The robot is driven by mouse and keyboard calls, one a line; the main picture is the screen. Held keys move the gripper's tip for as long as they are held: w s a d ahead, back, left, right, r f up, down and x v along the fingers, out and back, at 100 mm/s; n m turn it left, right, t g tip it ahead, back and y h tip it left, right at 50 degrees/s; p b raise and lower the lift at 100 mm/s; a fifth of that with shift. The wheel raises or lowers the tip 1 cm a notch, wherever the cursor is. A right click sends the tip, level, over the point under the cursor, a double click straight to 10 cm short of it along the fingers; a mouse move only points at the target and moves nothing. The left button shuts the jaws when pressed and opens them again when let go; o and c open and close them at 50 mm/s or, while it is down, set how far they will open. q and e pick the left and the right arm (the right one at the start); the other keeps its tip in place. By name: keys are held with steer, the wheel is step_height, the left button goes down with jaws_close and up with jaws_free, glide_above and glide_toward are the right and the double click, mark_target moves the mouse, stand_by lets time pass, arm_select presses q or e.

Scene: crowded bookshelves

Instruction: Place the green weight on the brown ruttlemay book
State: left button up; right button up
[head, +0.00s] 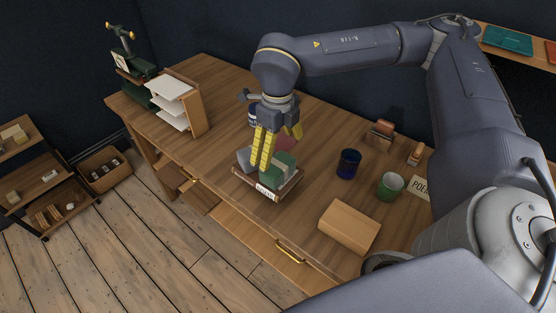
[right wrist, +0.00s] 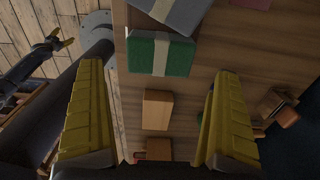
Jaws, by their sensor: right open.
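The green weight (head: 284,163) is a green block low beside the yellow fingers of my right gripper (head: 262,167) in the head view. In the right wrist view the green weight (right wrist: 160,54) has a pale band and lies beyond the fingers, not between their tips. A brown book (head: 290,188) with a pale spine label is just below the green weight; its title is too small to read, and contact between them is unclear. My right gripper is open and empty. What seems to be my left gripper (right wrist: 60,42) shows small at the upper left of the right wrist view.
A grey banded block (right wrist: 180,13) sits against the green weight. A dark blue cup (head: 348,164), a green cup (head: 390,185) and a tan wooden block (head: 348,226) stand to the right on the desk. A paper rack (head: 185,105) stands left; bare wood lies between.

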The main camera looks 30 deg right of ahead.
mark_target(277, 164)
steer(key=shift+r, duration=2.15)
steer(key=shift+a, duration=0.1)
